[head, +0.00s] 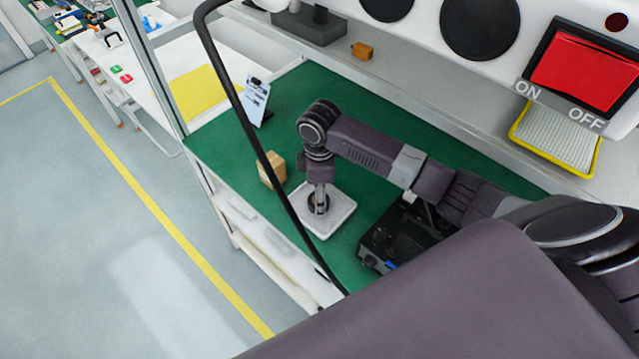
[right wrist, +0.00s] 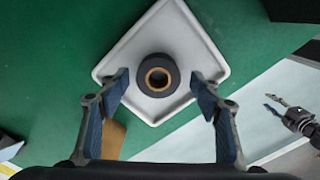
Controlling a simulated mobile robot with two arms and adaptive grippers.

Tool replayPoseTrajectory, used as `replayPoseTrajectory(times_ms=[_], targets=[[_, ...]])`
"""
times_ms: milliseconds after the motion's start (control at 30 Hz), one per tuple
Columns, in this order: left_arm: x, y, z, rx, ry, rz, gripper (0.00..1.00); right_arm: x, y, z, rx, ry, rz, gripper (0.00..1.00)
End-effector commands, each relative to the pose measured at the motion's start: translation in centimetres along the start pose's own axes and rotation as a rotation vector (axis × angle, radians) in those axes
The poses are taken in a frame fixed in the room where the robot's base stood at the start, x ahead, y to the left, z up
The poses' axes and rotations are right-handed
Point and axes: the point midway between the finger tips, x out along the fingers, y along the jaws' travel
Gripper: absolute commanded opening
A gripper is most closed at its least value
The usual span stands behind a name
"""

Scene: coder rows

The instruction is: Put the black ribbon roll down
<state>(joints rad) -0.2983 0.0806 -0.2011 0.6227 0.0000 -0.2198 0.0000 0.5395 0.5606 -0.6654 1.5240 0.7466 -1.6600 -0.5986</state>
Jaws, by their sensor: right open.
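The black ribbon roll (right wrist: 158,75) has a brown core and lies flat on a white square tray (right wrist: 205,55) on the green bench top. In the head view the roll (head: 312,203) is partly covered by my right gripper (head: 319,205). The tray (head: 338,215) shows around it. My right gripper (right wrist: 161,85) points down over the roll. Its two blue-padded fingers stand apart on either side, with a gap to the roll. A small two-pronged gripper (right wrist: 270,103) at the right edge of the wrist view looks like my left one, its prongs apart.
A wooden block (head: 272,170) stands beside the tray. A black device (head: 385,240) is on the other side, under my right arm. A card stand (head: 256,100) is farther back. A dark curved bar (head: 250,130) crosses the view. Bare green bench top (head: 290,105) lies behind.

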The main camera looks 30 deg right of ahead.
Motion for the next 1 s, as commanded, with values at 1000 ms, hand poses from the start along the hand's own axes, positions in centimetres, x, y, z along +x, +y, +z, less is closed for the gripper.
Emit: replayPoseTrajectory(times_ms=[1000], targets=[[3.3,0.1,0.7,-0.002,-0.006,0.0,0.4,-10.6,0.0,0.0,0.0,-0.001,0.0,0.59]])
